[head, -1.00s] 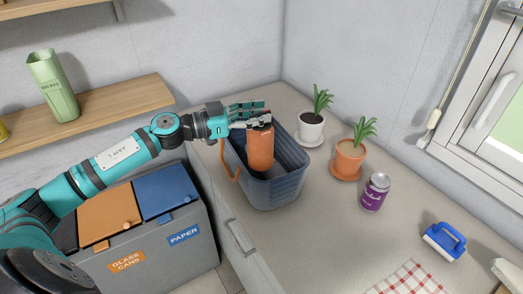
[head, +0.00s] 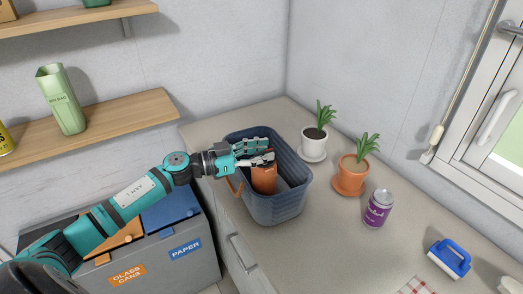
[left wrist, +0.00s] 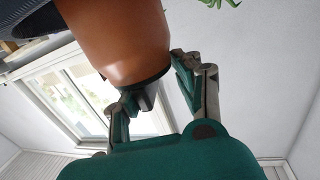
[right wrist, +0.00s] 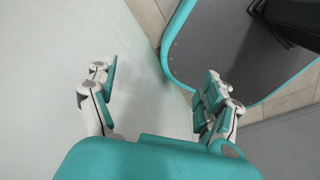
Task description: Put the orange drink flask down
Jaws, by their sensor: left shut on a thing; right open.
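The orange drink flask (head: 264,180) is upright inside the blue-grey washtub basin (head: 279,212), its lower part hidden by the basin's near wall. My left gripper (head: 262,158) is shut on the flask near its top, at the basin's upper rim level. In the left wrist view the flask (left wrist: 118,38) fills the upper part, between the fingers of my gripper (left wrist: 160,95). I cannot tell whether the flask touches the basin's floor. My right gripper (right wrist: 158,90) is open and empty in the right wrist view; it does not show in the head view.
The basin stands on the counter (head: 320,236). To its right are a white potted plant (head: 314,142), an orange potted plant (head: 351,174), a purple can (head: 377,209) and a blue brush (head: 448,259). Recycling bins (head: 180,243) stand left of the counter.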

